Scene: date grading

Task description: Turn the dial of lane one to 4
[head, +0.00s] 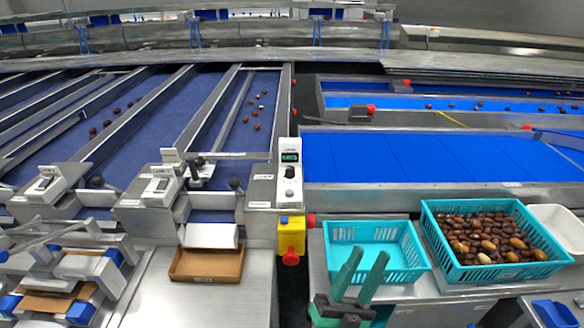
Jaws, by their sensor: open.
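A white control box (289,178) stands on the steel frame at the middle, with a small green-lit display (290,157) near its top. A black knob (290,172) sits below the display; its setting is too small to read. Two smaller control units, one at the left (45,182) and one nearer the middle (160,184), stand at the lane ends; I cannot tell which is lane one. My gripper (370,253) is open, its two green fingers apart and pointing up in the picture. It is below and right of the control box, overlapping an empty basket, and touches no knob.
The turquoise basket (343,226) behind my gripper looks empty; another basket (428,224) holds many dates. A brown tray (206,279) lies left. Blue belts with scattered dates stretch behind.

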